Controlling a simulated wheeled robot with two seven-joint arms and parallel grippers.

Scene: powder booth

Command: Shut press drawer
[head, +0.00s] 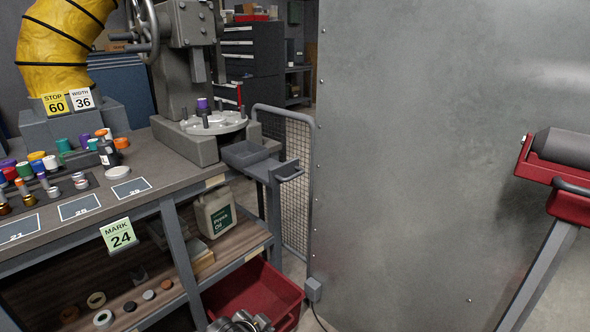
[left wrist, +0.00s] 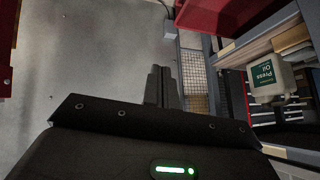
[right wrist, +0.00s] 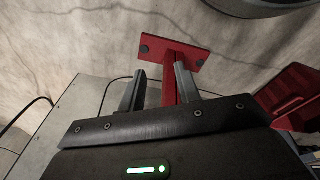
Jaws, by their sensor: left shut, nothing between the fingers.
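The press (head: 185,60) stands on the bench at the upper left of the head view. Its grey drawer (head: 246,153) sticks out from the base toward the right, so it is open, with a bar handle (head: 289,172) at its outer end. In the head view only metal parts of my left arm show at the bottom edge, below and apart from the drawer. My right gripper (right wrist: 158,85) is open and empty, with a red stand (right wrist: 175,60) beyond it.
A mesh guard (head: 298,190) stands beside the drawer, and a large grey panel (head: 430,150) is to its right. A red bin (head: 262,296) lies below the bench. A Press Oil can (head: 213,212) is on the shelf. Caps and bottles cover the bench's left part.

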